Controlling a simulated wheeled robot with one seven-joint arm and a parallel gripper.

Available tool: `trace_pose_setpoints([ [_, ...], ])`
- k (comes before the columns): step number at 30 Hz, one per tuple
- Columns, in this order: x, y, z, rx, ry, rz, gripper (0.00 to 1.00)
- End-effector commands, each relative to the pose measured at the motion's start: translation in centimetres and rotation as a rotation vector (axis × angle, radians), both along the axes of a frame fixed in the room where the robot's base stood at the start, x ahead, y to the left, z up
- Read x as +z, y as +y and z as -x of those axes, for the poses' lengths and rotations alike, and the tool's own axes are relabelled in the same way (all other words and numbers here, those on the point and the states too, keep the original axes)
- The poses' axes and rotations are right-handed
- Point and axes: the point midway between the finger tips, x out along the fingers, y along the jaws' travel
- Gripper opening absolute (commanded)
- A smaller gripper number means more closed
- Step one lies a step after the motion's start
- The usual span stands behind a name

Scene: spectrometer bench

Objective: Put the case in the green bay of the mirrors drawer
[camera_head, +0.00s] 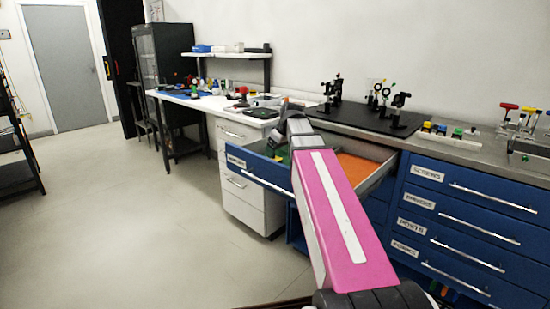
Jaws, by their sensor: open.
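An open blue drawer (262,172) stands pulled out of the blue bench. Its front label is too small to read. An orange bay (358,170) shows inside at the right. A small patch of the green bay (282,157) shows at the left, beside my pink arm. My arm reaches across the drawer and covers its middle. A grey joint of my arm (292,125) is above the drawer's back edge. My gripper's fingers are hidden behind the arm. I cannot make out the case.
A black optics board (368,118) with mounts stands on the bench top behind the drawer. Shut blue drawers (470,215) are at the right. A white drawer cabinet (238,200) and desk (195,103) stand at the left. The floor (130,225) at the left is clear.

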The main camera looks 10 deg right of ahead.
Motion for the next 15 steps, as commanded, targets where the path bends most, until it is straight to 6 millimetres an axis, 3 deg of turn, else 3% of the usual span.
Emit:
trace_pose_setpoints([
  [6, 3.3, -0.8, 1.1, 0.0, -0.001, -0.001, 0.86],
  [15, 5.9, -1.4, 1.9, 0.0, -0.001, -0.001, 0.86],
])
